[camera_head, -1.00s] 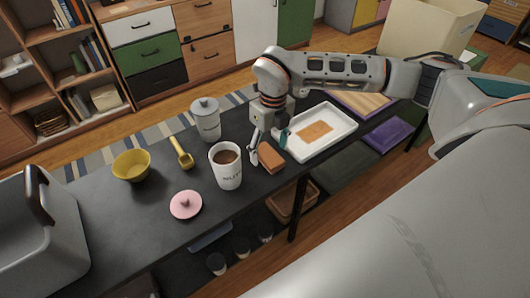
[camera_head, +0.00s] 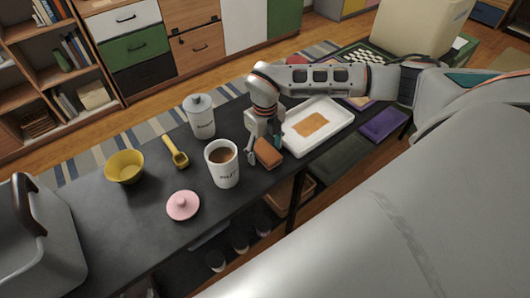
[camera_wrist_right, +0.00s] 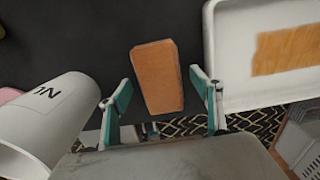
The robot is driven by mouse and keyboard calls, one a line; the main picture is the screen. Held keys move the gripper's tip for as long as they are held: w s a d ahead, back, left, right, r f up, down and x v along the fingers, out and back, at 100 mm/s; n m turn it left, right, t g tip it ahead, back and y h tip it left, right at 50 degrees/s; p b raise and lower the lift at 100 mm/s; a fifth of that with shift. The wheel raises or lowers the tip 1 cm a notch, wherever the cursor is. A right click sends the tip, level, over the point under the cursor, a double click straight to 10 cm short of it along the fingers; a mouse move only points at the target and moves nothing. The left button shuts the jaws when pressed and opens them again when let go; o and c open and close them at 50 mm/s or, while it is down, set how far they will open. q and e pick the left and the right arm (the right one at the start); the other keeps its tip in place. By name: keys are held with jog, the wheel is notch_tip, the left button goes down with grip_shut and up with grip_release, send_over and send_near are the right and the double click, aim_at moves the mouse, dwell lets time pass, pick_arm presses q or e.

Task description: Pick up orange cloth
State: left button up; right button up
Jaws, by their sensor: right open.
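The orange cloth (camera_head: 268,153) looks like a thick folded block on the dark table, between a white cup and a white tray. In the right wrist view the cloth (camera_wrist_right: 157,75) lies ahead of and between the fingers, with a gap on each side. My right gripper (camera_head: 264,148) is open and comes down over the cloth in the head view; its fingers also show in the wrist view (camera_wrist_right: 160,92). I cannot tell how far above the table the fingertips are. My left gripper is not in view.
The white cup (camera_head: 223,170) of brown drink stands close left of the gripper. The white tray (camera_head: 340,113), with a flat orange-brown patch inside, is close right. A lidded canister (camera_head: 201,122), yellow scoop (camera_head: 175,152), yellow bowl (camera_head: 125,168) and pink lid (camera_head: 183,206) stand further left.

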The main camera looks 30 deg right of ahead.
aim_at(265, 149)
jog(key=c, duration=1.1)
jog(key=shift+r, duration=0.1)
jog(key=shift+c, duration=0.2)
notch_tip(265, 149, up, 20)
jog(key=shift+p, duration=0.4)
jog(key=o, duration=0.4)
jog(key=c, duration=0.4)
jog(key=shift+o, duration=0.2)
jog(key=shift+w+d, duration=0.1)
